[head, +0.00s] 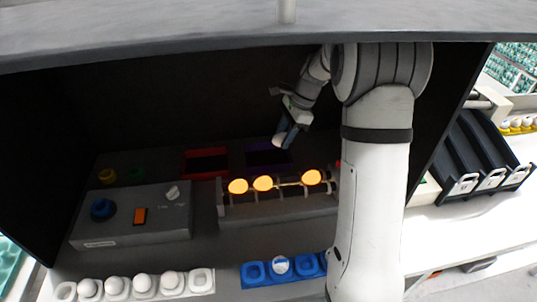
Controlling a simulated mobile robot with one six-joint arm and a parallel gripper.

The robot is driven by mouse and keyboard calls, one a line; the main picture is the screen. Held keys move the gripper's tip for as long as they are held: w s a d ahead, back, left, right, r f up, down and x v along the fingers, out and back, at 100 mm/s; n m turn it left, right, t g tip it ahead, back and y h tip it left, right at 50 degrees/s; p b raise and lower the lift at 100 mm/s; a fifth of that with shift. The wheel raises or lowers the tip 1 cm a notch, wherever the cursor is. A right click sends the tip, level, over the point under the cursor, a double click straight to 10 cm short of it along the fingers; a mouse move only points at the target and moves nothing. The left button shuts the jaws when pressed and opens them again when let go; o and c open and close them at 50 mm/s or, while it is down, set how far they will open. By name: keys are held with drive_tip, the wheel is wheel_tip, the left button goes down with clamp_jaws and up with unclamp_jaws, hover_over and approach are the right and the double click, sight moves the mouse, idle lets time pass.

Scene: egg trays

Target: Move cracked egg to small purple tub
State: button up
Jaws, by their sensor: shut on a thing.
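My gripper (284,139) hangs at the back of the dark booth, pointing down and to the left. It is shut on a small pale egg (277,141), mostly hidden by the fingers. Any crack is too small to make out. The small purple tub (250,148) stands at the back wall, with a dark inside. In this view the gripper and egg overlap the tub's upper right part. The egg appears above the tub, but its exact height and depth cannot be told.
A red tub (186,163) stands left of the purple one. In front, glowing eggs (263,183) rest on a grey roller stand (270,211). A control box (133,222) is at left. A white egg tray (202,281) and a blue tray (253,274) with one white egg lie in front.

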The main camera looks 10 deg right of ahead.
drive_tip(key=w+f+p, duration=0.2)
drive_tip(key=w+f, duration=0.1)
drive_tip(key=w, duration=0.3)
hover_over(264, 161)
drive_tip(key=d, duration=0.3)
wheel_tip(264, 161, down, 6)
drive_tip(key=f, duration=0.1)
drive_tip(key=shift+w+a+r, duration=0.2)
drive_tip(key=shift+a+r, duration=0.05)
drive_tip(key=shift+a, duration=0.15)
drive_tip(key=shift+s+a, duration=0.1)
drive_tip(key=shift+a, duration=0.1)
drive_tip(key=shift+f, duration=0.15)
drive_tip(key=shift+f+b, duration=0.9)
drive_tip(key=shift+f, duration=0.7)
drive_tip(key=shift+f+b, duration=1.55)
drive_tip(key=shift+f, duration=1.25)
idle(0.4)
